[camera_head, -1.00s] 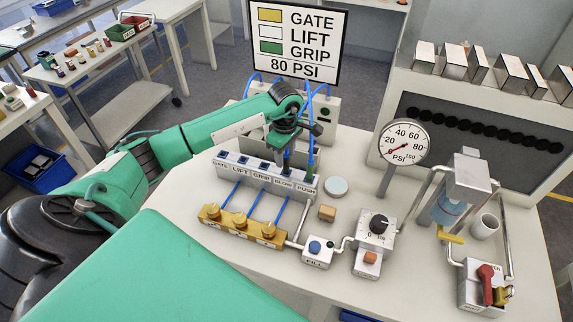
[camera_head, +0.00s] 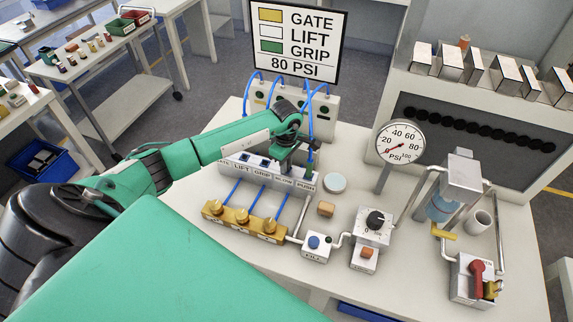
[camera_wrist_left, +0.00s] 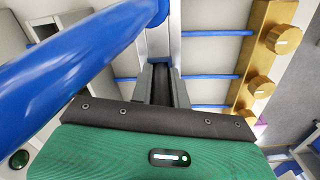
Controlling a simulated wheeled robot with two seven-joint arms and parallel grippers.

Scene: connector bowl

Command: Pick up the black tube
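I cannot make out a black tube in either view; the hoses I see are blue. My left gripper (camera_head: 287,165) points down at the white labelled block (camera_head: 245,170), near the GRIP and SLOW labels; its fingertips are partly hidden. A thick blue hose (camera_wrist_left: 75,65) crosses close to the camera at upper left. The blue hoses (camera_head: 313,100) also loop from the rear panel in the head view. My right gripper is not in view.
A brass manifold (camera_head: 243,220) stands in front of the block. A GATE/LIFT/GRIP sign (camera_head: 298,42) stands behind.

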